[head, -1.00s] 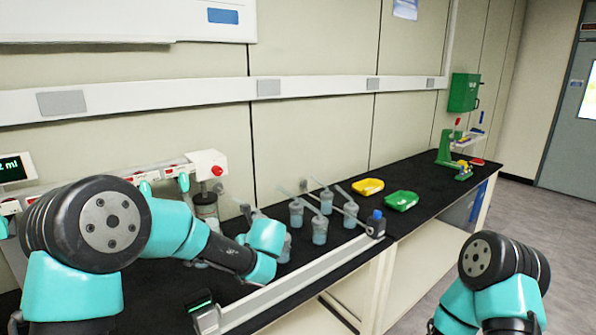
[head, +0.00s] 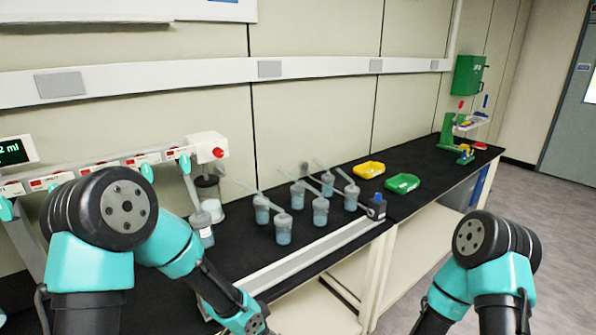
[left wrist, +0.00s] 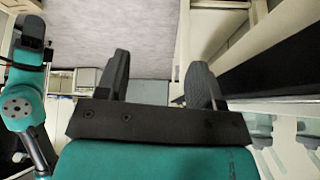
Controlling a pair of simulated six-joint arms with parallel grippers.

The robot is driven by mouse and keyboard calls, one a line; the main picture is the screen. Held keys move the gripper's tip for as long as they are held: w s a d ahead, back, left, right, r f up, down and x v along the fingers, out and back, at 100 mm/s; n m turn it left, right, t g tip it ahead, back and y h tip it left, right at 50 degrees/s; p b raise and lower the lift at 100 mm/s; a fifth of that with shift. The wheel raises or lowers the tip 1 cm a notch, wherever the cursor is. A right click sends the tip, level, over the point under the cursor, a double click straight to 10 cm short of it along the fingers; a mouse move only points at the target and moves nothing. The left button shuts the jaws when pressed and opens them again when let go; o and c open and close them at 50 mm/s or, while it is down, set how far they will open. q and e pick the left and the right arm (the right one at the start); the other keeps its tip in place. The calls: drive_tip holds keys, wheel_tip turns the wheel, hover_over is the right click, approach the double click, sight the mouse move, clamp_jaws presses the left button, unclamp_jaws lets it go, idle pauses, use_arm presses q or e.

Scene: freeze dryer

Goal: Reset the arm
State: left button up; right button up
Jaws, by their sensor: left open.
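My left arm reaches over the bench's front side in the head view, with its wrist (head: 245,318) low at the bottom edge, clear of the flasks. Its fingers are cut off there. In the left wrist view my left gripper (left wrist: 160,78) is open and empty, its two dark fingers apart over grey floor. In the head view my right arm (head: 488,255) is folded at lower right, beyond the bench front. Its gripper is not seen.
Several flasks of bluish liquid with angled rods, one here (head: 283,229), stand on the black bench (head: 240,262). A long pale rail (head: 300,254) runs along the front. Yellow (head: 369,169) and green (head: 402,183) trays lie further right. A dispenser with a red knob (head: 207,147) stands left.

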use_arm(q)
drive_tip(key=s+a+f+n+g+y, duration=0.1)
drive_tip(key=s+a+f+n+g, duration=0.1)
drive_tip(key=s+a+f+n, duration=1.1)
drive_tip(key=s+f+n, duration=0.2)
drive_tip(key=s, duration=0.2)
drive_tip(key=shift+s+a+f+y, duration=0.2)
drive_tip(key=shift+s+f+y, duration=0.05)
drive_tip(key=shift+f+y, duration=0.05)
